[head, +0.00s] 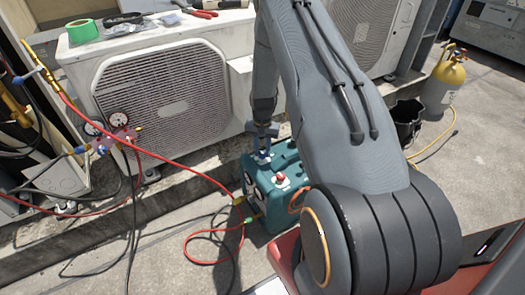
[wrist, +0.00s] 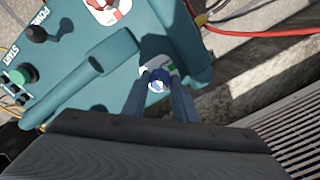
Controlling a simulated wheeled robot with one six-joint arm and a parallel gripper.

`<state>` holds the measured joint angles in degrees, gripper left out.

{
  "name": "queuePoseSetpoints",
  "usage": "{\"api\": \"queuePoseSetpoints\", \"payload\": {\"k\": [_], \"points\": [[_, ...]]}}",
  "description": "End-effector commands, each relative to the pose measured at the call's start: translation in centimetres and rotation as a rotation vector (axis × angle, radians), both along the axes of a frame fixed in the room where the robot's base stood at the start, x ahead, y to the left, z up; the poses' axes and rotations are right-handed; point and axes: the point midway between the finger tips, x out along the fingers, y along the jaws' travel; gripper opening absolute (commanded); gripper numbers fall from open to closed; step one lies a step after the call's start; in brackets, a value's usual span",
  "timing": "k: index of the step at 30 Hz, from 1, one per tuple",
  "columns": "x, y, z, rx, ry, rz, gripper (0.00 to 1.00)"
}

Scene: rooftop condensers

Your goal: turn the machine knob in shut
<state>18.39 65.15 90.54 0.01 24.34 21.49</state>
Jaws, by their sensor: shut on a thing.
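The teal machine (head: 285,213) stands on the ground beside the low ledge, and its top also shows in the wrist view (wrist: 130,60). A blue knob (wrist: 158,80) sits on its top over a plate with white and green markings. My gripper (wrist: 162,86) reaches down onto this knob, one finger on each side, and is shut on it. A red knob (head: 280,178) on a white plate is nearer the front. The knob's "in" marking is not readable.
A condenser (head: 160,95) stands just behind the machine. Red and dark hoses (head: 215,262) run from the gauge manifold (head: 117,135) to the machine and across the ground. A black bucket (head: 406,120) and yellow cylinder (head: 442,85) stand at right. Front-left ground is open apart from hoses.

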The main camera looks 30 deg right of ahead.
Motion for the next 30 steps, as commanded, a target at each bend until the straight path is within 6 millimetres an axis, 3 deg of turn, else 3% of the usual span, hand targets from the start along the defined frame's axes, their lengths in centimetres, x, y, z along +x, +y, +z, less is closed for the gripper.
{"api": "queuePoseSetpoints", "payload": {"k": [19, 20, 22, 30], "points": [[0.17, -0.11, 0.11, -0.001, -0.004, -0.049, 0.03], [0.17, -0.11, 0.11, -0.002, -0.004, -0.049, 0.31], [0.14, -0.09, 0.09, -0.002, -0.004, -0.049, 0.42], [0.07, -0.04, 0.05, -0.001, -0.002, -0.049, 0.44]]}}
